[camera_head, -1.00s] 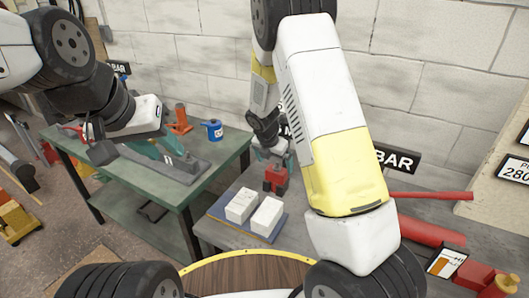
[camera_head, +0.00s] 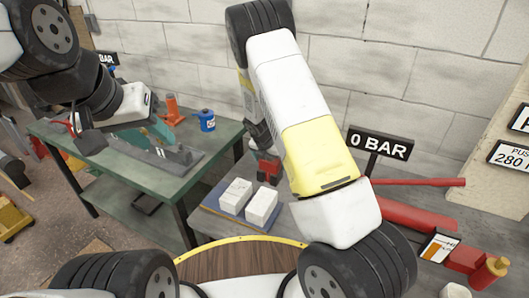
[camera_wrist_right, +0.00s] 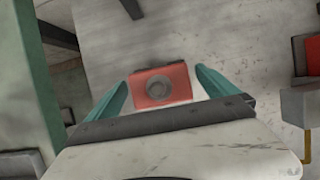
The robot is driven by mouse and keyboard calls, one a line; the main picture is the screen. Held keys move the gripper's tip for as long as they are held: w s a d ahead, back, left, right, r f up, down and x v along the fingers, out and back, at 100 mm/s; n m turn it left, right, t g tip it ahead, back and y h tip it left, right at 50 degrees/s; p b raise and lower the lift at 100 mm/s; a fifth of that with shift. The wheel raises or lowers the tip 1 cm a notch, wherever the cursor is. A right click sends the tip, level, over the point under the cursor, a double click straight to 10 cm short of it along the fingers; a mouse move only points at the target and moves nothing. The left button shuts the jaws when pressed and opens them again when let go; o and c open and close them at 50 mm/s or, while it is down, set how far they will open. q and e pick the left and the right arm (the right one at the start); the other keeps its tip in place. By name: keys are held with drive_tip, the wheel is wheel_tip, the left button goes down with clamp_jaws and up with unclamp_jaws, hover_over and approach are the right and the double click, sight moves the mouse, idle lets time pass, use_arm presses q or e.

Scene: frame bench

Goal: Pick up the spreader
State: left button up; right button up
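A red block with a round grey centre, which I take to be the spreader, lies below my right gripper (camera_wrist_right: 165,88). In the right wrist view this red block (camera_wrist_right: 152,86) sits between the two teal fingers, with a gap on each side. The gripper is open and not closed on it. In the head view the red block (camera_head: 265,168) stands on the grey bench, partly hidden by my right arm.
Two white blocks (camera_head: 248,200) lie on a blue plate on the grey bench, near the red block. A red cylinder (camera_head: 415,218) and a "0 BAR" sign (camera_head: 379,145) are to the right. The green table (camera_head: 120,180) at left holds a blue can (camera_head: 206,120) and tools.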

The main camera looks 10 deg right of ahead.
drive_tip(key=shift+r, duration=0.1)
clamp_jaws()
drive_tip(key=shift+r, duration=0.1)
